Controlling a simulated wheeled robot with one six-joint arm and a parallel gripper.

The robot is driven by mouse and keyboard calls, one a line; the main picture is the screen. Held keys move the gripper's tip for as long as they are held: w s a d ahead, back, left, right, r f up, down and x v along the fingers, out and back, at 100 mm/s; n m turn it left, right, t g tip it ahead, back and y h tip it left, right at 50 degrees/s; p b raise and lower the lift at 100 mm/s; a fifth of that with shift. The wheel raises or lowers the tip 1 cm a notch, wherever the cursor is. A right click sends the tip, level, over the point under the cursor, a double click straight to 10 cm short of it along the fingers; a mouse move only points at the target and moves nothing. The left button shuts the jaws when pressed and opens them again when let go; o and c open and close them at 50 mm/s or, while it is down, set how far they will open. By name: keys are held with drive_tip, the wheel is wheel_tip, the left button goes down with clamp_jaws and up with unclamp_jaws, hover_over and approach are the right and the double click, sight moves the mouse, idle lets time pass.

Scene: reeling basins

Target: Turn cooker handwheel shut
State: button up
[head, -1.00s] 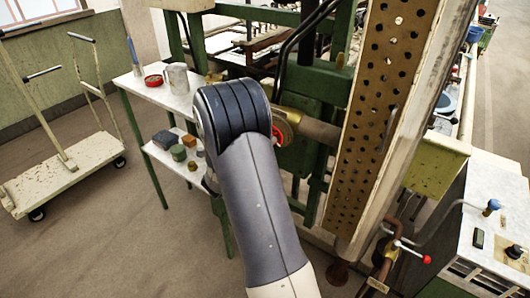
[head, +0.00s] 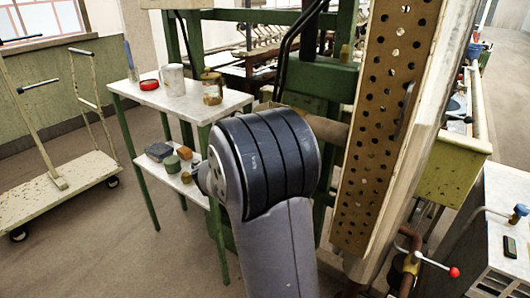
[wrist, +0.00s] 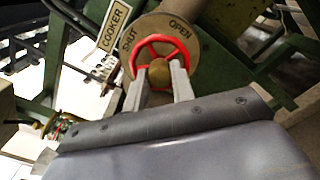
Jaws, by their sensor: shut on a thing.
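The red cooker handwheel (wrist: 160,39) with its brass-coloured hub shows in the wrist view. It sits in front of a round plate (wrist: 195,34) marked SHUT on the left and OPEN on the right. A COOKER label (wrist: 115,26) is beside it at the upper left. My gripper (wrist: 160,70) has its two pale fingers at the wheel, one on each side of the hub, and is shut on it. The lower part of the rim is partly hidden by the fingers. In the head view my arm hides the wheel and the gripper.
In the head view a white-topped table (head: 205,98) with a mug (head: 172,79), a jar (head: 212,88) and a red tin (head: 149,84) stands left of my arm. A perforated board (head: 380,130) is close on the right. A cart (head: 60,200) stands far left; floor between is clear.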

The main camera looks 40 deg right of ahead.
drive_tip(key=m+b, duration=1.1)
drive_tip(key=b, duration=0.6)
drive_tip(key=shift+f+m, duration=0.1)
drive_tip(key=shift+m, duration=0.3)
drive_tip(key=o, duration=0.9)
drive_tip(key=shift+c, duration=0.2)
